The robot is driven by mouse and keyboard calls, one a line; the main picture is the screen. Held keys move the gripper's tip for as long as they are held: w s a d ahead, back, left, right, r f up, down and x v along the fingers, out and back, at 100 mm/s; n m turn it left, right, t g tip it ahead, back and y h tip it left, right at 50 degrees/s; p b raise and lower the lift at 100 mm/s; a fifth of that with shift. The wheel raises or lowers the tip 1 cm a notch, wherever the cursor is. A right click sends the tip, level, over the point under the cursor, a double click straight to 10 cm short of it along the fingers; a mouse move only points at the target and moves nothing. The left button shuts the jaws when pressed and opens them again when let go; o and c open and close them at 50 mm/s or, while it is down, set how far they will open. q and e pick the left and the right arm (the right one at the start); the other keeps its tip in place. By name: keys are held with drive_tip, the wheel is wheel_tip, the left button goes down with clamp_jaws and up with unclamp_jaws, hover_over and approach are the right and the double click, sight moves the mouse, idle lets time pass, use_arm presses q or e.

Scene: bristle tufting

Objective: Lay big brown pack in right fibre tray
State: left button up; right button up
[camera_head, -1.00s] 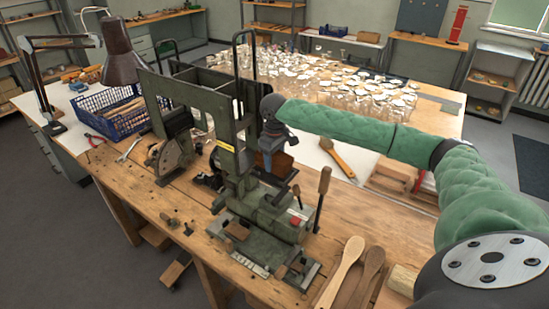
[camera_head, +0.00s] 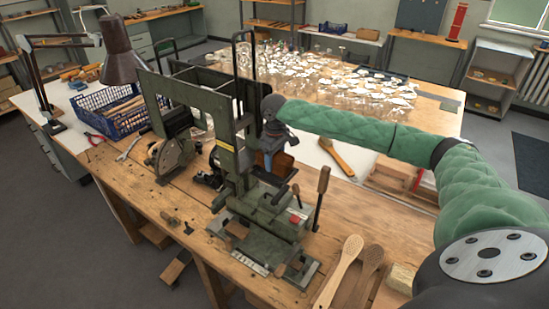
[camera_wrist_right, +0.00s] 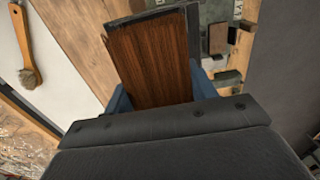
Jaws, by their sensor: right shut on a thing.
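The big brown pack (camera_head: 283,164) is a dark reddish-brown block with a wood-like grain. My right gripper (camera_head: 271,146) is shut on it, over the right side of the green tufting machine (camera_head: 228,160). In the right wrist view the pack (camera_wrist_right: 150,62) sticks out from between the blue fingers of my gripper (camera_wrist_right: 163,92). A dark strip lies at the pack's far end. A dark tray-like part (camera_head: 279,179) of the machine shows just below the pack; whether they touch I cannot tell. My left gripper is out of view.
A blue crate (camera_head: 110,110) stands at the left of the bench. A brush (camera_head: 337,158) lies on a white sheet behind my arm. An upright wooden handle (camera_head: 322,183) stands close right of the machine. Wooden brush backs (camera_head: 338,270) lie in front. Many glass items fill the back.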

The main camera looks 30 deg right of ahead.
drive_tip(key=shift+p, duration=0.7)
idle(0.7)
drive_tip(key=shift+f+p, duration=0.3)
drive_tip(key=shift+f, duration=0.3)
idle(0.9)
drive_tip(key=shift+p, duration=0.55)
idle(0.4)
drive_tip(key=shift+f, duration=0.25)
idle(0.9)
drive_tip(key=o, duration=1.7)
drive_tip(key=shift+o, duration=0.2)
drive_tip(key=shift+r+p, duration=1.45)
drive_tip(key=shift+r, duration=2.55)
